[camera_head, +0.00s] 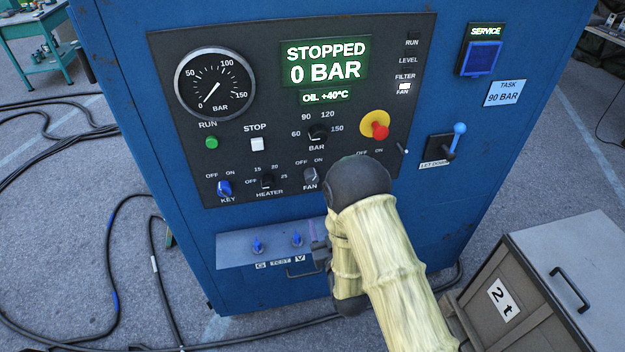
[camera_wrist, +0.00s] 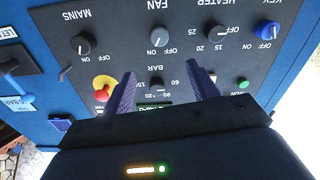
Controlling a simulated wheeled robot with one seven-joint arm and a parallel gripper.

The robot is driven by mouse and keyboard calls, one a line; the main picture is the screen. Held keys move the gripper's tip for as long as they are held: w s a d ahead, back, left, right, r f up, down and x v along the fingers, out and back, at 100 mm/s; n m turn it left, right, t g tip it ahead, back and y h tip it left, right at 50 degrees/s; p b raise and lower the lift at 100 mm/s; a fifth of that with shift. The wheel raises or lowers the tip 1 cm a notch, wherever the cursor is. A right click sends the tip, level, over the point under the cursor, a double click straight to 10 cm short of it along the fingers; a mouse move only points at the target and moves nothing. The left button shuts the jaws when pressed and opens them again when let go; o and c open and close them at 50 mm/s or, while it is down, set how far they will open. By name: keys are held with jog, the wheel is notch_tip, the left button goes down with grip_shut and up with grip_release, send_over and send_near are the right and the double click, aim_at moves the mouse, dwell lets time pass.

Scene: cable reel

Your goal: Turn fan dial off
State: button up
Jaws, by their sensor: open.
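The fan dial (camera_head: 311,175) is a small dark knob low on the blue cabinet's control panel (camera_head: 265,150), between OFF on its left and ON on its right. Its pale mark seems to lean toward ON, and the fan lamp (camera_head: 404,87) is lit white. In the wrist view, upside down, the fan dial (camera_wrist: 159,37) stands beyond the fingertips. My gripper (camera_wrist: 162,76) is open and empty, its two purple fingers apart and not touching the dial. In the head view my gripper (camera_head: 319,246) is below the panel, partly hidden by my arm.
The heater dial (camera_head: 267,181) and blue key (camera_head: 224,188) are left of the fan dial. The bar dial (camera_head: 318,133) and red emergency button (camera_head: 378,130) are above. Blue test valves (camera_head: 297,239) stick out below the panel. A 2 t crate (camera_head: 560,262) stands at the right.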

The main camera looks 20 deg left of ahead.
aim_at(312, 180)
jog(key=p+x, duration=0.5)
jog(key=x, duration=1.2)
jog(key=shift+w, duration=0.25)
jog(key=c, duration=1)
